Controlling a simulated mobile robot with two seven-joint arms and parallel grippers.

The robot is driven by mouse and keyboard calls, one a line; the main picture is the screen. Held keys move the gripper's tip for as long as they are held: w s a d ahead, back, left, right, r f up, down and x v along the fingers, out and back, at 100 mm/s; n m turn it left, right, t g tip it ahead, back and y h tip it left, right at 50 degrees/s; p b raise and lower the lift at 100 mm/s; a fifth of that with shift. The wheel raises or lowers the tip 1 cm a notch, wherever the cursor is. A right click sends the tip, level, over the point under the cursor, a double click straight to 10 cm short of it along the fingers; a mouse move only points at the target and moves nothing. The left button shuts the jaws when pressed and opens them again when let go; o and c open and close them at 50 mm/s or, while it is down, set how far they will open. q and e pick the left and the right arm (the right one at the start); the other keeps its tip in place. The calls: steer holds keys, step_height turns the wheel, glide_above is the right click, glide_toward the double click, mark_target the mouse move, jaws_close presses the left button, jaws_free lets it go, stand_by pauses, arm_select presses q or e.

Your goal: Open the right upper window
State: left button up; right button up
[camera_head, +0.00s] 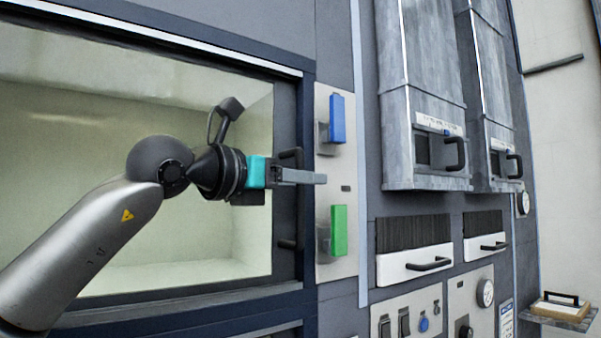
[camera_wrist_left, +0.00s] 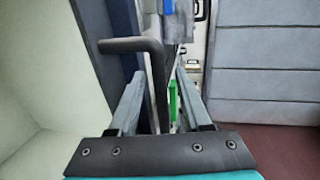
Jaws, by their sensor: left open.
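The large window (camera_head: 150,235) with its dark frame fills the left of the head view and shows a pale interior. Its black bar handle (camera_head: 289,243) stands upright on the right side of the frame. My left gripper (camera_head: 312,178) reaches across the window from the left and is at the handle's upper part. In the left wrist view the black handle (camera_wrist_left: 158,80) stands between the two spread grey fingers, with no clear grip on it. The gripper hides part of the handle in the head view. My right gripper is not in view.
Right of the window, a panel carries a blue block (camera_head: 337,118) and a green block (camera_head: 339,230). Farther right are metal housings (camera_head: 425,80) with black handles, white drawers (camera_head: 415,264), and switches and gauges. A small shelf (camera_head: 560,318) stands at lower right.

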arm_select(q)
jaws_close()
stand_by(0.4)
stand_by(1.0)
